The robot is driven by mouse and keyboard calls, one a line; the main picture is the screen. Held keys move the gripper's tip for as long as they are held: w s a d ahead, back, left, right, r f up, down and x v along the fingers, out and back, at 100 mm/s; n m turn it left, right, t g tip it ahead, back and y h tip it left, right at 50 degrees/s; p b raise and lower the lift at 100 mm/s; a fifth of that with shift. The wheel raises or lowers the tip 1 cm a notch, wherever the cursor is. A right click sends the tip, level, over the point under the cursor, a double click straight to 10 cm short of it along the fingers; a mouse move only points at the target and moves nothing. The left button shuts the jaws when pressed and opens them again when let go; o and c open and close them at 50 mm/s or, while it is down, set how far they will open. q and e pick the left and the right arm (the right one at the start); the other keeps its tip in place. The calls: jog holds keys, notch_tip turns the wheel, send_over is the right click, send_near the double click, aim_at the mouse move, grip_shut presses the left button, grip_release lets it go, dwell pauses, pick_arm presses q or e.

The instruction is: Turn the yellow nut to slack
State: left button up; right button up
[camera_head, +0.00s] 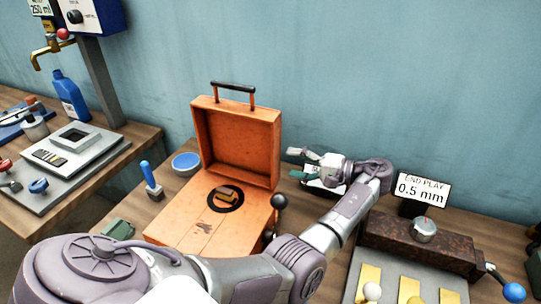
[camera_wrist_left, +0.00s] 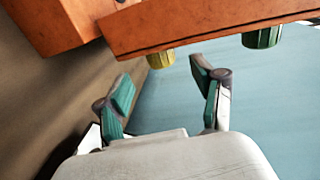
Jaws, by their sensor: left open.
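The yellow nut (camera_wrist_left: 160,59) shows in the left wrist view as a short ribbed knob at the lower edge of an orange panel (camera_wrist_left: 215,25). My left gripper (camera_wrist_left: 163,84) is open, with its teal-padded fingers on either side of the nut in the picture. The nut lies beyond the fingertips, and I see no contact. In the head view my left gripper (camera_head: 297,164) is right of the orange case (camera_head: 236,140), fingers pointing left. The yellow nut does not show there. My right gripper is not in view.
A dark green knob (camera_wrist_left: 262,38) sits on the same orange panel. A black ball-topped lever (camera_head: 279,202) stands at the case's right side. An END PLAY sign (camera_head: 421,190) and a gauge block (camera_head: 424,229) are at right. A blue bowl (camera_head: 186,163) stands left of the case.

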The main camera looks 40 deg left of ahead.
pick_arm(q)
jog(key=p+x, duration=0.1)
jog(key=x, duration=0.5)
jog(key=shift+s+a+r+p, duration=0.1)
jog(key=shift+a+p, duration=0.05)
jog(key=shift+p, duration=0.25)
jog(key=shift+s+a+f, duration=0.15)
jog(key=shift+a+f, duration=0.05)
jog(key=shift+a, duration=0.4)
